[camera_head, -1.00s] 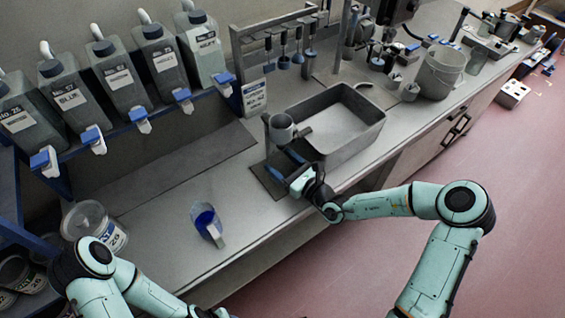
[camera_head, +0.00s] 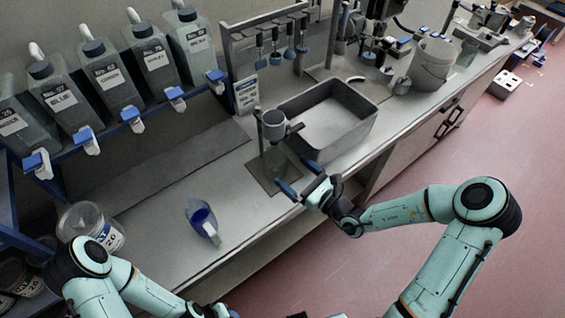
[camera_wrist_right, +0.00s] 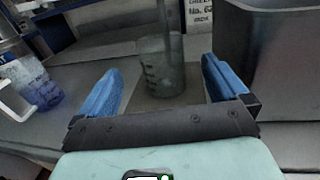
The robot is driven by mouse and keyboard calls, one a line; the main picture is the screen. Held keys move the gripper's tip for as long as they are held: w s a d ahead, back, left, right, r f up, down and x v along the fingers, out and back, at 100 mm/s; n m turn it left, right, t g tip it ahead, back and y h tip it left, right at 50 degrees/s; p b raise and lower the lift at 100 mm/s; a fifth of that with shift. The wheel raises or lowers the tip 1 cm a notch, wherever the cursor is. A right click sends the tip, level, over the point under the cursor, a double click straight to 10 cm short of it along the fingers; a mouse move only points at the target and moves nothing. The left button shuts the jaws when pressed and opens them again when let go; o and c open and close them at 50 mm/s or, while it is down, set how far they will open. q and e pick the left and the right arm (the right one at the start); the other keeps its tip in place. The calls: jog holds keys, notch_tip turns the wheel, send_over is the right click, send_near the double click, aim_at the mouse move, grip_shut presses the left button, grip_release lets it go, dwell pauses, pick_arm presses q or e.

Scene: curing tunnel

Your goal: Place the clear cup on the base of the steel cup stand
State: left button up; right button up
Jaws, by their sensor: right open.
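The clear cup (camera_head: 279,164) stands upright on the flat base (camera_head: 259,177) of the steel cup stand, below the grey cup (camera_head: 272,125) held higher on the stand. In the right wrist view, the clear cup (camera_wrist_right: 161,68) shows graduation marks and stands around or in front of the stand's post; I cannot tell which. My right gripper (camera_head: 298,178) is open and empty on the near side of the cup. Its blue fingers (camera_wrist_right: 161,66) point toward the cup, one to each side in the wrist view, with no visible contact.
A grey basin (camera_head: 364,103) stands close to the right of the stand. A jug with blue liquid (camera_head: 202,217) stands to the left on the bench (camera_head: 165,233). Labelled bottles with taps (camera_head: 107,75) line the back shelf. Bench space between jug and stand is clear.

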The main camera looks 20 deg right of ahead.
jog(key=shift+v, duration=2.25)
